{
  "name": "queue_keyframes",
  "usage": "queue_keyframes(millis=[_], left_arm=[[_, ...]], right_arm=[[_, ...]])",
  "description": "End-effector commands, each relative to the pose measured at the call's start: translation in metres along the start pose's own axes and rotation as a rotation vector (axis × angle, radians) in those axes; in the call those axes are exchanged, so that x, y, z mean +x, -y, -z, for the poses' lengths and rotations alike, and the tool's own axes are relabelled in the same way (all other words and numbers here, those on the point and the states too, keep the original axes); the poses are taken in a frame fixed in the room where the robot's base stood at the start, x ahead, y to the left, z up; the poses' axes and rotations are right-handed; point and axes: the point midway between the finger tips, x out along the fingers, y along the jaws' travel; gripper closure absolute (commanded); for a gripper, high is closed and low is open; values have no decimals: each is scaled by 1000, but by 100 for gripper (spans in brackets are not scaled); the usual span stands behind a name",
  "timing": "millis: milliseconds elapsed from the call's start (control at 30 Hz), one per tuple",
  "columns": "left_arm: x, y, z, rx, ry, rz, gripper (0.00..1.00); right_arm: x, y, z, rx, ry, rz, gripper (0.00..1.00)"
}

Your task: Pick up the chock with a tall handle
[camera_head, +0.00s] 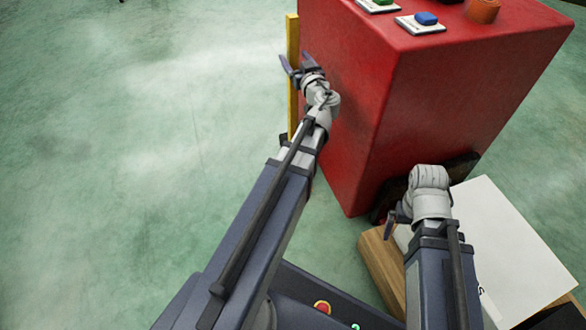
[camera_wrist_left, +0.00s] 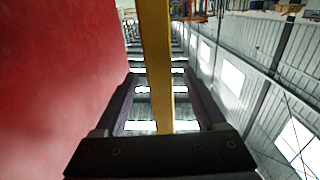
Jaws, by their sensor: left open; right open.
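A tall yellow bar (camera_head: 292,33), which looks like the chock's handle, stands upright beside the left face of a red box. It also shows in the left wrist view (camera_wrist_left: 156,40), running between the two fingers. My left gripper (camera_head: 295,61) is open at the upper part of the bar, with a finger on either side and clear gaps. I cannot tell how deep the bar sits between the fingers. The chock's body is hidden behind my left arm. My right gripper (camera_head: 392,222) is open and empty, low by the red box's front corner, partly hidden by its own wrist.
The large red box (camera_head: 450,95) fills the upper right, close to my left gripper. Small pads with a green button (camera_head: 379,3) and a blue button (camera_head: 426,18) sit on top. A white panel (camera_head: 510,240) and wooden block (camera_head: 381,268) are near my right arm. The green floor at left is clear.

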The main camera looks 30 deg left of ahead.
Motion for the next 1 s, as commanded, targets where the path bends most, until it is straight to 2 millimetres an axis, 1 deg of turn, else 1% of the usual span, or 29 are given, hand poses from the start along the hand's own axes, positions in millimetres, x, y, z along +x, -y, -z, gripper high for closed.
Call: queue_keyframes(millis=[167, 300, 400, 500, 667, 1000], left_arm=[[14, -1, 3, 0, 0, 1, 28], [36, -1, 6, 0, 0, 3, 28], [48, -1, 5, 0, 0, 1, 28], [52, 0, 5, 0, 0, 1, 28], [51, 0, 5, 0, 0, 0, 28], [51, 0, 5, 0, 0, 0, 66]], right_arm=[[-3, 0, 0, -1, 0, 0, 0], [-6, -1, 0, -1, 0, 0, 0], [-5, 0, 0, -1, 0, 0, 0], [-5, 0, 0, -1, 0, 0, 0], [-5, 0, 0, -1, 0, 0, 0], [-5, 0, 0, -1, 0, 0, 0]])
